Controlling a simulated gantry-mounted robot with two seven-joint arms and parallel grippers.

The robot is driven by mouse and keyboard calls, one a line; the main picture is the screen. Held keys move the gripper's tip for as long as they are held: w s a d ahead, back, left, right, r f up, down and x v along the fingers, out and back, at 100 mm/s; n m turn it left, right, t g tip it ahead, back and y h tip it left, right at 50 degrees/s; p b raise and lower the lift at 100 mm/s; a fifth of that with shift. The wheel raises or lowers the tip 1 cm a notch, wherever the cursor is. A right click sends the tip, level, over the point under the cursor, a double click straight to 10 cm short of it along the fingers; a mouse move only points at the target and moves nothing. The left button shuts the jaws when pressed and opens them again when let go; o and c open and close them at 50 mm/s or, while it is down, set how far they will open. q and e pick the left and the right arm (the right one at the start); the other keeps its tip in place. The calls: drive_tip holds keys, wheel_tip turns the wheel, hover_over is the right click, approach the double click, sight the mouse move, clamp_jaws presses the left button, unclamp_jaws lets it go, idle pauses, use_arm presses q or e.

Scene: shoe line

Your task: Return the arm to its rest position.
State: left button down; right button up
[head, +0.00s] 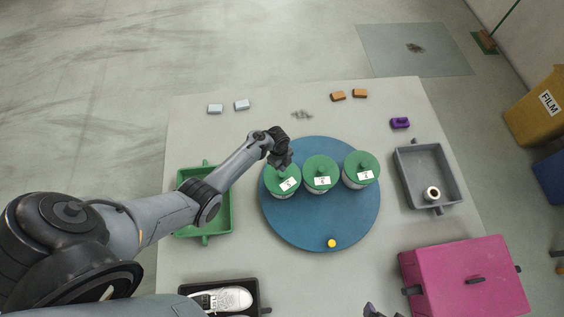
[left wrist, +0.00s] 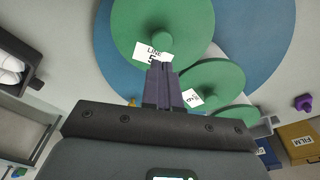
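My left arm reaches in from the left in the head view. Its gripper (head: 284,163) is over the far edge of the leftmost green-lidded canister (head: 283,182). In the left wrist view, the dark purple fingers (left wrist: 160,82) lie together with nothing seen between them. They point at the green lid (left wrist: 195,22) with a "LINE" label; its knob shows just beyond the tips. Whether the fingers touch the lid I cannot tell. Dark purplish tips at the bottom edge of the head view look like my right gripper (head: 380,311); the rest is out of frame.
Two more green-lidded canisters, middle (head: 320,171) and right (head: 361,167), stand on the blue round turntable (head: 300,232). A green tray (head: 219,226) lies under my left arm. A grey tray (head: 411,180), pink box (head: 462,270) and shoe tray (head: 262,291) surround it.

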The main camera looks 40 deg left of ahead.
use_arm(q)
drive_tip(key=shift+r+p, duration=0.5)
drive_tip(key=shift+r, duration=0.25)
drive_tip(key=shift+s+f, duration=0.1)
drive_tip(key=s+d+f+g+y+p, duration=0.1)
drive_tip(key=s+f+g+p, duration=0.2)
drive_tip(key=s, duration=1.8)
drive_tip(key=d+r+n+t+p, duration=0.1)
drive_tip(key=d+r+n+t, duration=0.2)
drive_tip(key=r+n, duration=0.5)
drive_tip(key=d+r+n+t, duration=0.3)
drive_tip(key=d+r+n, duration=0.2)
drive_tip(key=r, duration=2)
drive_tip(key=n, duration=0.3)
drive_tip(key=shift+s+r+t+p, duration=0.15)
drive_tip(key=shift+t+p, duration=0.15)
drive_tip(key=shift+p, duration=0.1)
